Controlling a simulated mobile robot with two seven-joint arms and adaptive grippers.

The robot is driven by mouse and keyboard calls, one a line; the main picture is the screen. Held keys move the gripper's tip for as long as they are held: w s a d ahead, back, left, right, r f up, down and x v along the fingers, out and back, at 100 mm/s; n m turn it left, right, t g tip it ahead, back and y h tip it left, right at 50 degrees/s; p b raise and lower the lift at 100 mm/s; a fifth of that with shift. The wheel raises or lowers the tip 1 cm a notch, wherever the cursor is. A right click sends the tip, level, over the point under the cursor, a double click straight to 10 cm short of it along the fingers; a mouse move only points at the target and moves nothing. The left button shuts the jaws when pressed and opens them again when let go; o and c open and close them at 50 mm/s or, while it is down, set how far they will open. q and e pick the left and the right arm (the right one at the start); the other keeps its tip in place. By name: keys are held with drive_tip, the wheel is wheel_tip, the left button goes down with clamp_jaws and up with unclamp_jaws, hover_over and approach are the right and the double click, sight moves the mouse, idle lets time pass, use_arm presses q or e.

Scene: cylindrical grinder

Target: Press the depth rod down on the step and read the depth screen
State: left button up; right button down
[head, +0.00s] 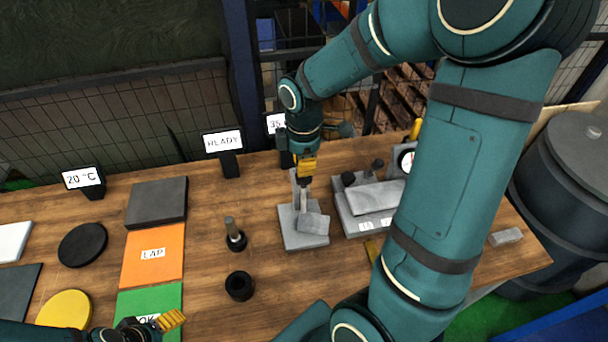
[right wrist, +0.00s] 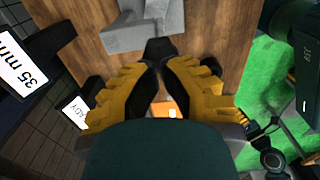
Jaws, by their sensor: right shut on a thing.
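My right gripper (head: 306,178) points down over a grey stepped block (head: 290,236) on the bench. It is shut on the dark top of what looks like the depth rod (right wrist: 160,50); the grey lower part stands over the block in the head view. I cannot tell whether its tip touches the step. The depth screen (right wrist: 22,68) reads "35 mm" in the right wrist view; in the head view my right wrist partly hides it (head: 277,123). My left gripper (head: 170,320) is low at the left near the green mat, its jaw opening unclear.
A "READY" screen (head: 223,142) and a "20 °C" screen (head: 83,178) stand at the back. A grey fixture with a dial gauge (head: 406,160) is right of the block. An orange "LAP" mat (head: 152,268), a black ring (head: 239,286) and a post (head: 235,236) lie left.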

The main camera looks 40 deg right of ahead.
sight(180, 338)
use_arm(q)
drive_tip(key=shift+d+f+b, duration=0.1)
drive_tip(key=shift+f+b, duration=1.7)
drive_tip(key=shift+f, duration=0.35)
use_arm(e)
drive_tip(key=shift+f, duration=2.5)
use_arm(q)
drive_tip(key=shift+s+f+b, duration=0.2)
drive_tip(key=shift+f+b, duration=0.7)
use_arm(e)
drive_tip(key=shift+s+f, duration=0.1)
drive_tip(key=shift+f, duration=1)
use_arm(q)
drive_tip(key=shift+r+p, duration=0.5)
drive_tip(key=shift+p, duration=0.15)
use_arm(e)
drive_tip(key=shift+r, duration=0.7)
use_arm(q)
wheel_tip(180, 338, up, 5)
drive_tip(key=p, duration=0.4)
drive_tip(key=shift+w+f, duration=0.15)
use_arm(e)
wheel_tip(180, 338, up, 5)
drive_tip(key=shift+f, duration=0.15)
wheel_tip(180, 338, up, 3)
drive_tip(key=p, duration=0.2)
drive_tip(key=shift+p, duration=0.3)
use_arm(q)
wheel_tip(180, 338, up, 3)
drive_tip(key=shift+f, duration=0.1)
